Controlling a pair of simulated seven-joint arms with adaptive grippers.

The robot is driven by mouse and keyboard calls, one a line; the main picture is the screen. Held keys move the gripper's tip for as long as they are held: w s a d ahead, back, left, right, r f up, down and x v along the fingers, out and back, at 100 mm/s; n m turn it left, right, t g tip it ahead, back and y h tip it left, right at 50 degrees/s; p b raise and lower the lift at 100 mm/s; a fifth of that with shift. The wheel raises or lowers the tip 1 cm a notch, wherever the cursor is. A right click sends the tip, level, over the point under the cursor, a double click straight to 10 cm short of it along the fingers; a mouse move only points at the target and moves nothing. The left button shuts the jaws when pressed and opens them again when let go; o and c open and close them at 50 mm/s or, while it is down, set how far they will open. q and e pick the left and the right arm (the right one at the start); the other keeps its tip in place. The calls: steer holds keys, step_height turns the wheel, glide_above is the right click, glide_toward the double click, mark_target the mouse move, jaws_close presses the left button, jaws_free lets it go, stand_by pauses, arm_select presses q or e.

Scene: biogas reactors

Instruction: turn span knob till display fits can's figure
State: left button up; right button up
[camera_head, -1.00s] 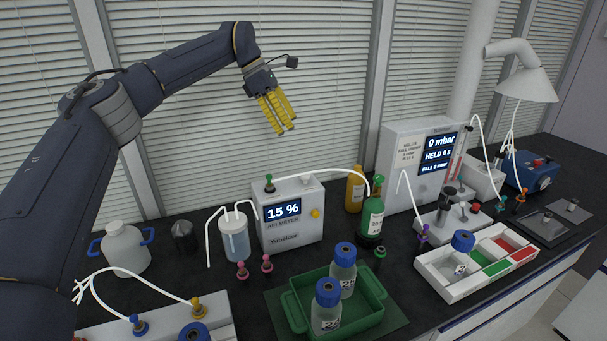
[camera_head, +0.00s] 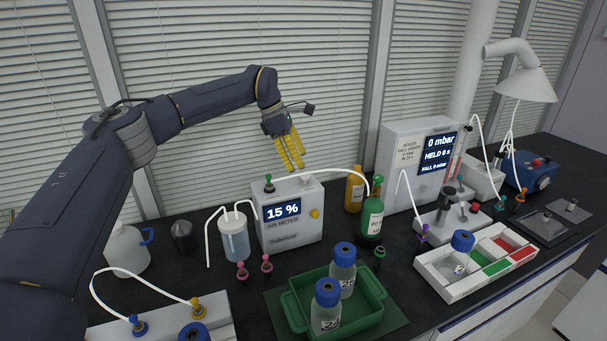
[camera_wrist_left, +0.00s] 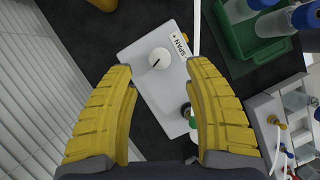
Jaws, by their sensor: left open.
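The air meter (camera_head: 290,222) is a white box whose display (camera_head: 283,211) reads 15 %. The white span knob (camera_head: 307,180) sits on its top. In the left wrist view the knob (camera_wrist_left: 159,59) has a dark pointer line and stands beside a SPAN label (camera_wrist_left: 181,45). The green can (camera_head: 372,216) stands right of the meter; its label figure looks like 20 but is small. My left gripper (camera_head: 291,168) is open and empty above the meter, its yellow fingers pointing down, apart from the knob. In the wrist view the knob lies between and beyond the fingertips.
A green-capped fitting (camera_head: 269,184) with a white tube stands on the meter's top left. A yellow can (camera_head: 354,190) is behind the green one. A green tray (camera_head: 372,317) with blue-capped bottles is in front.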

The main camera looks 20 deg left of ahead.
mark_target(304, 175)
arm_select(q)
steer(key=shift+x, duration=2.75)
jaws_close()
